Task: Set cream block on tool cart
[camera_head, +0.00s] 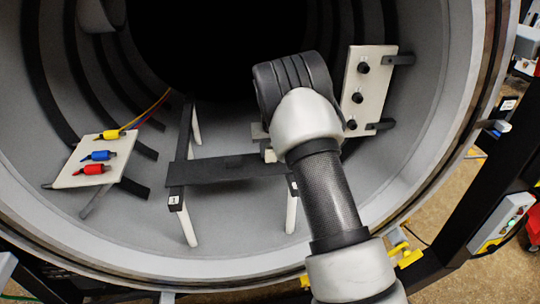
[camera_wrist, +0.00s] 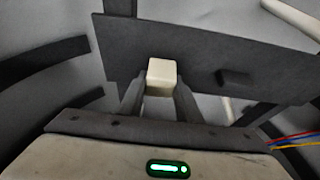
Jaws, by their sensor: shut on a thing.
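The cream block (camera_wrist: 161,74) is between the fingertips of my gripper (camera_wrist: 160,88) in the wrist view. The fingers are shut on its sides. The block is in front of a dark crossbar (camera_wrist: 215,50); I cannot tell whether it touches the bar. In the head view my arm mostly hides the gripper, and I cannot clearly make out the block. I see no tool cart for certain; a red object (camera_head: 533,230) is cut off at the right edge.
My arm reaches inside the round furnace chamber (camera_head: 240,240). The dark crossbar (camera_head: 225,170) spans two rails. A panel with yellow, blue and red connectors (camera_head: 72,172) is at left, and a panel with black knobs (camera_head: 372,80) at right. The chamber rim (camera_head: 445,130) surrounds the arm.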

